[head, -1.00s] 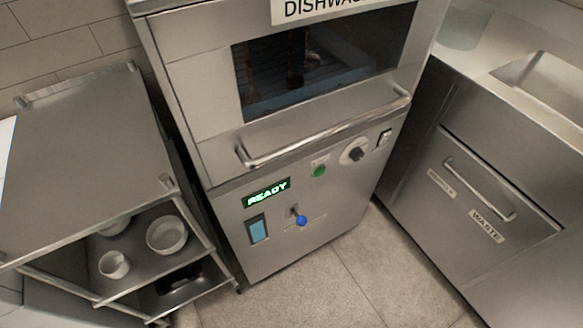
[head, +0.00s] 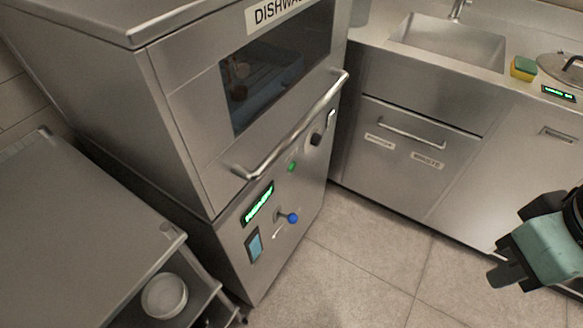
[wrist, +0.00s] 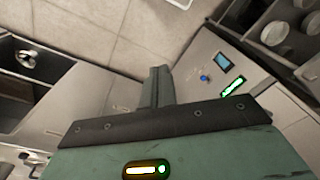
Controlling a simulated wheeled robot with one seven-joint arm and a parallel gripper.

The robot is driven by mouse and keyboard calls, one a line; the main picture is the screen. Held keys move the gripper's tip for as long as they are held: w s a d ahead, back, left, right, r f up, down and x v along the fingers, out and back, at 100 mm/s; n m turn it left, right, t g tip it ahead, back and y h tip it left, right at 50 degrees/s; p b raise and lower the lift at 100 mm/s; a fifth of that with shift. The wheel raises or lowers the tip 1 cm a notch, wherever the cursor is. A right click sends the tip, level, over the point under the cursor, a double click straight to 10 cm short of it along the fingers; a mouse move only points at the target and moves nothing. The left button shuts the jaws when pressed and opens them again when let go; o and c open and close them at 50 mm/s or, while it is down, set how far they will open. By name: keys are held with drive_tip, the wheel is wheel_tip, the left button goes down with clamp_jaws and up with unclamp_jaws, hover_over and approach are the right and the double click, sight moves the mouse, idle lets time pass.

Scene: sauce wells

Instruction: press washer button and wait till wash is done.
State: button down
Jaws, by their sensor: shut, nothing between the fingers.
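The dishwasher (head: 180,100) stands at the left of the head view with its door shut. Through its window (head: 275,70) a blue rack with items shows dimly. On its front are a round green button (head: 292,166), a dark dial (head: 316,139), a lit green display (head: 258,204) too slanted to read now, a lever with a blue knob (head: 293,218) and a blue panel (head: 254,245). The wrist view shows the blue knob (wrist: 204,78) and display (wrist: 233,86). My gripper (head: 497,275) is shut and empty at the right, well away from the dishwasher; its fingers (wrist: 159,75) are together.
A metal cart (head: 80,230) with a white bowl (head: 164,296) on its lower shelf stands at the left. A counter with a sink (head: 450,42), a sponge (head: 523,68) and a waste drawer (head: 420,135) is at the right. The tiled floor (head: 370,265) between is clear.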

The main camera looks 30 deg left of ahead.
sight(293, 167)
drive_tip(key=w+a+f+m+t+y+b, duration=0.4)
drive_tip(key=w+a+f+t+y+b, duration=0.5)
drive_tip(key=w+a+f, duration=1)
drive_tip(key=w+a+f+m+t+y+b, duration=0.2)
drive_tip(key=a+f+t+b, duration=0.3)
drive_tip(key=f+b, duration=0.5)
drive_tip(key=shift+a+m+t+y, duration=0.4)
drive_tip(key=shift+a+m, duration=0.1)
drive_tip(key=shift+a, duration=0.2)
drive_tip(key=shift+a, duration=0.1)
drive_tip(key=a+b, duration=0.1)
drive_tip(key=a, duration=0.7)
drive_tip(key=shift+w+a, duration=0.3)
drive_tip(key=shift+a, duration=0.05)
drive_tip(key=shift+a, duration=0.1)
